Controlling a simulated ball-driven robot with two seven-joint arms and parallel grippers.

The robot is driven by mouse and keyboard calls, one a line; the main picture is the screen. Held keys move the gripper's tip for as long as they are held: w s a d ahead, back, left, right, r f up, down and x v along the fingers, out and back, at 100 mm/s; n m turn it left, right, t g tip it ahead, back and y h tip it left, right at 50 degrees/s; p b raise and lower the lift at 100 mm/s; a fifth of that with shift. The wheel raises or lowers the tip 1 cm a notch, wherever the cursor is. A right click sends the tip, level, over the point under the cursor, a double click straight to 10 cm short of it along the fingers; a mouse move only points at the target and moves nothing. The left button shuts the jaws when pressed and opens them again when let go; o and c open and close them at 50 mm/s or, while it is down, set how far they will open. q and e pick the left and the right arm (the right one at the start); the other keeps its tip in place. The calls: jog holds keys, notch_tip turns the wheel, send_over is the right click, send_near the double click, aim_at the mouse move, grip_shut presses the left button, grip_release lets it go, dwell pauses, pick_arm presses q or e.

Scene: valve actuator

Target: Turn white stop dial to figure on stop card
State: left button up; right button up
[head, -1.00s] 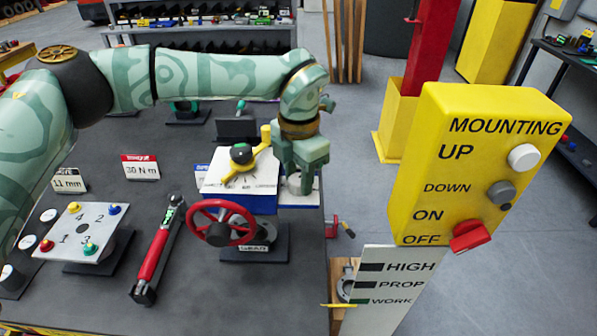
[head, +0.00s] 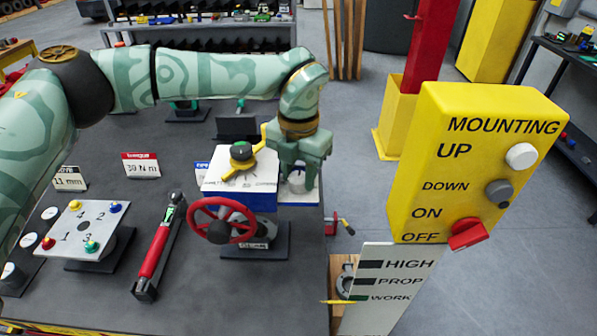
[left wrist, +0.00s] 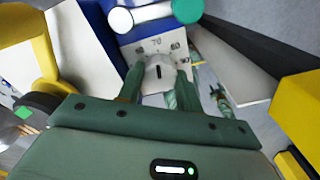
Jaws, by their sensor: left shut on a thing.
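The white stop dial (left wrist: 165,74) sits between the two fingers of my left gripper (left wrist: 155,85) in the left wrist view, with a dark slot mark on its face. A scale plate behind it shows figures such as 70 and 60. In the head view the dial (head: 297,183) shows between the fingers of my left gripper (head: 298,178), on the right part of the blue actuator (head: 250,203). The gripper is shut on the dial. A blue-topped card (head: 202,168) is mostly hidden behind the actuator; its figure cannot be read. My right gripper is not in view.
A yellow lever (head: 240,165) and a red handwheel (head: 222,221) are on the actuator beside my left gripper. Cards reading 11 mm (head: 69,179) and 30 N m (head: 141,169) stand left. A torque wrench (head: 158,245) lies in front. A yellow control box (head: 470,165) stands right.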

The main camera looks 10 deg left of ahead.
pick_arm(q)
jog(key=shift+r, duration=0.1)
jog(key=o, duration=1)
